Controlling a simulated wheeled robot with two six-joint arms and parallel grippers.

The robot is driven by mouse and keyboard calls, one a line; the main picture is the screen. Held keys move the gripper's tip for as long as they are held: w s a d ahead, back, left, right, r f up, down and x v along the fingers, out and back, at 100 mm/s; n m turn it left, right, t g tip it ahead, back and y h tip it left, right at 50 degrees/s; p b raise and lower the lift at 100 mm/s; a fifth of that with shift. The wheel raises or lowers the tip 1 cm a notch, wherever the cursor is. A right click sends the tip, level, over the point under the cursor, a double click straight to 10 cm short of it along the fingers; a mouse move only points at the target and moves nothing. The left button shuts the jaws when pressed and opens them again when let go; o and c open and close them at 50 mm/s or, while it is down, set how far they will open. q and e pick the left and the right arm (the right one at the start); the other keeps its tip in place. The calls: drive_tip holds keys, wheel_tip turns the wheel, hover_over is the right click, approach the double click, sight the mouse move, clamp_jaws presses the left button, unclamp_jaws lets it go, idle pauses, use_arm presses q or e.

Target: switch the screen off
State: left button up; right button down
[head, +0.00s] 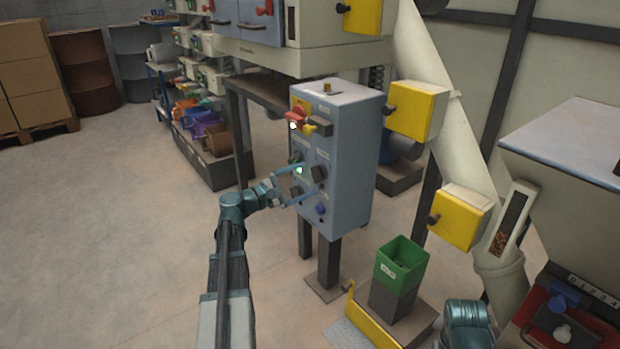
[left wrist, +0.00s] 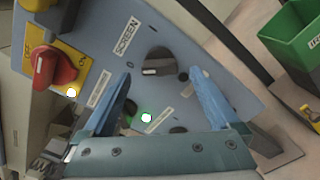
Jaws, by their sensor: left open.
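The blue-grey control box (head: 350,150) stands on legs in the middle of the head view. A dark round knob (left wrist: 158,62) with a pale mark sits beside the label SCREEN (left wrist: 127,37); it seems to be the dark knob (head: 318,173) on the box's front in the head view. My left gripper (left wrist: 161,73) is open, its blue fingers pointing at the panel with the knob just past and between the tips. I cannot tell if they touch it. A green lamp (left wrist: 146,118) is lit between the fingers.
A red switch (left wrist: 53,67) on a yellow plate and a lit white lamp (left wrist: 71,92) are near the left finger. A green bin (head: 401,262) stands right of the box. Yellow boxes (head: 417,108) are mounted on the pipe. The floor at left is clear.

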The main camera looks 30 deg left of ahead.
use_arm(q)
drive_tip(key=v, duration=1)
drive_tip(key=shift+s, duration=0.3)
idle(1.8)
